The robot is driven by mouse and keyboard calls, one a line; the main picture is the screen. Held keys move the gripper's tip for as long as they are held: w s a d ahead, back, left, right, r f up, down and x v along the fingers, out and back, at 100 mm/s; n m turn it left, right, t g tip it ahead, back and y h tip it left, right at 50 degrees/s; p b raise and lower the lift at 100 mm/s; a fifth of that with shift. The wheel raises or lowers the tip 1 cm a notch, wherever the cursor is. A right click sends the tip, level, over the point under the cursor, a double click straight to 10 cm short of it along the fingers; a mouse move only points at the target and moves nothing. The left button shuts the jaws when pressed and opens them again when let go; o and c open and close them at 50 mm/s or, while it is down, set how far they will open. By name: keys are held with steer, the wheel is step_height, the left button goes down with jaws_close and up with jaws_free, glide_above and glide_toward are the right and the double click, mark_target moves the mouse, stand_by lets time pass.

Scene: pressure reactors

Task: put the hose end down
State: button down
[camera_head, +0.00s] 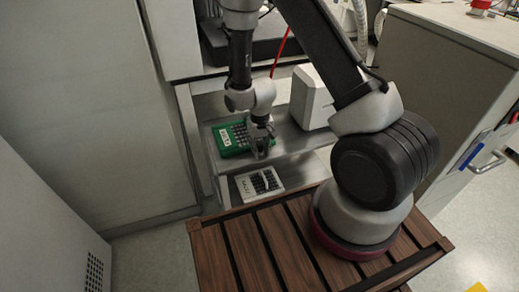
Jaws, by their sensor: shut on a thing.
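My gripper (262,152) hangs pointing down at the end of my arm, over the lower shelf in the middle of the view. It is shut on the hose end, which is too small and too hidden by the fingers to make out. The gripper is in front of and just right of a green case (231,138) with a dark grid top and a white label. A white rack (258,184) with dark slots lies lower, below the gripper, with a small pale piece on it. I cannot tell whether the gripper touches anything below it.
A white box-shaped device (312,98) stands on the metal shelf (290,140), right of the gripper. A thin red line (280,52) runs down behind my arm. Grey cabinets (85,110) close off the left, and a grey bench (440,90) stands at right.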

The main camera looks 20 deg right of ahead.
steer(key=shift+f, duration=0.35)
steer(key=shift+f, duration=0.1)
steer(key=c, duration=1.2)
jaws_free()
